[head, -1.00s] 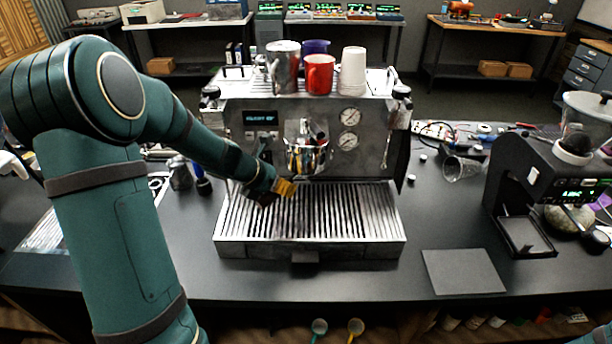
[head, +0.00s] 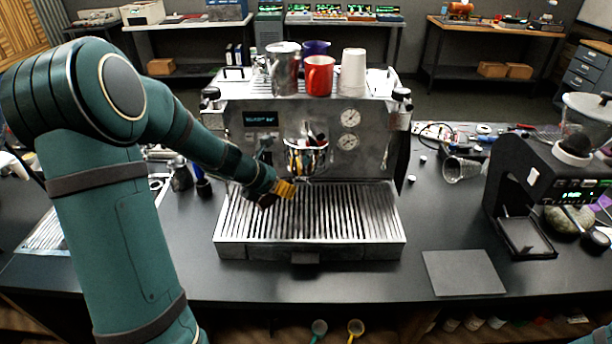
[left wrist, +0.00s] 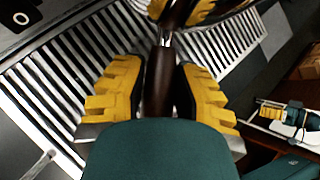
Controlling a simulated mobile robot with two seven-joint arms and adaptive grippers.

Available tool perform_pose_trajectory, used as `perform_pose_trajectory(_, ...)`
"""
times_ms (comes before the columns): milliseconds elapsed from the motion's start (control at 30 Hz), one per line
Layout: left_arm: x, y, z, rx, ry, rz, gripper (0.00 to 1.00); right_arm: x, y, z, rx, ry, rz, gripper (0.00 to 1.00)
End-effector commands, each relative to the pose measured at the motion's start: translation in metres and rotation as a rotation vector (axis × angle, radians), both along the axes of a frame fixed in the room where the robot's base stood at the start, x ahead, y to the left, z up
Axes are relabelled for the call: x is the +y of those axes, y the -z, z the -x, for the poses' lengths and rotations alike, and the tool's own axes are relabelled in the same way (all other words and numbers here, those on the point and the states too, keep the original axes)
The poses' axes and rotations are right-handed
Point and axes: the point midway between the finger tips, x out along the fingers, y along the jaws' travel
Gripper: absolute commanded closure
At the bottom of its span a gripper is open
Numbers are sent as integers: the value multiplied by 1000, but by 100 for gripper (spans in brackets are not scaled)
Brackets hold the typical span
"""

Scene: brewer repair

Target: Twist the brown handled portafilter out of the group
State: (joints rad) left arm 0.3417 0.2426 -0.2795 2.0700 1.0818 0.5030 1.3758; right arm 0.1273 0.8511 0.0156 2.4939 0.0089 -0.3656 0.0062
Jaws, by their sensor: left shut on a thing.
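The espresso machine (head: 375,170) stands on the counter, with its shiny group area (head: 306,157) at the middle front. My left gripper (head: 286,189) is just below and left of the group, above the drip tray (head: 310,250). In the left wrist view the dark brown handle of the portafilter (left wrist: 159,82) lies between the yellow fingers of my left gripper (left wrist: 155,92), which is shut on it. The handle runs up toward the group at the picture's top. How its head sits in the group is hidden. My right gripper (left wrist: 270,110) seems to show small at the right of the left wrist view.
Metal, red and white cups (head: 319,75) stand on the machine. A black grinder (head: 530,190) stands at the right, with a dark flat mat (head: 463,272) in front. A clear cup (head: 458,170) lies between machine and grinder. The counter's front middle is clear.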

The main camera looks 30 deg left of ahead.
Motion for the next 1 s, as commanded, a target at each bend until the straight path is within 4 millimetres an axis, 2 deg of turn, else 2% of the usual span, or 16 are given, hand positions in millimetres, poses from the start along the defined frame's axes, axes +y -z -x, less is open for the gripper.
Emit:
perform_pose_trajectory(467, 0, -1, 0, -2, 0, 0, 100, 0, -1, 0, 0, 0, 0, 53)
perform_pose_trajectory(1000, 0, 7, 0, -1, 1, 0, 100, 0, 5, 0, 0, 0, 0, 53)
